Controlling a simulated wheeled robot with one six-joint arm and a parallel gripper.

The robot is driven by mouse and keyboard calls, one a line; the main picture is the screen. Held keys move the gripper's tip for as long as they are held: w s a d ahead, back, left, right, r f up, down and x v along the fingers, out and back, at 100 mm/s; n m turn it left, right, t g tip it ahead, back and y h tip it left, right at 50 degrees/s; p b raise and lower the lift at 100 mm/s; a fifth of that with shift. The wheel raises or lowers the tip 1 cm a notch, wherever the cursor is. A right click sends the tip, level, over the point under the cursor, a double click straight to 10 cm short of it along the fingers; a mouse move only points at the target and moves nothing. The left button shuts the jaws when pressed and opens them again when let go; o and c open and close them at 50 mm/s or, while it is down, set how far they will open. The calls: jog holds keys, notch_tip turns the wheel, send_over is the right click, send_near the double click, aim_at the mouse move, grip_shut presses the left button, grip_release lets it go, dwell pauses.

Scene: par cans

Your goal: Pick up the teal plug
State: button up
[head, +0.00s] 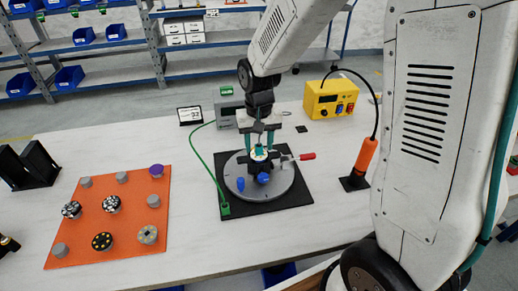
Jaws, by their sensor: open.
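A small teal piece (259,150), which looks like the teal plug, shows at the middle of the round grey plate (285,187), between the fingers of my gripper. My gripper (259,158) points down over the plate, with its fingers apart on either side of the teal piece. I cannot tell whether either finger touches it. Two blue pieces, one at the front (264,178) and one at the left (240,185), are on the plate. The gripper partly hides the plate's centre and what the teal piece sits in.
The plate lies on a black mat (290,204). A red-handled tool (306,156) is at its right, and a green cable (205,160) runs along its left. A yellow power box (330,99) and an orange-handled iron (365,155) stand right. An orange mat (125,220) holds several cans.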

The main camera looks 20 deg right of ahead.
jog(key=shift+f, duration=0.1)
grip_shut()
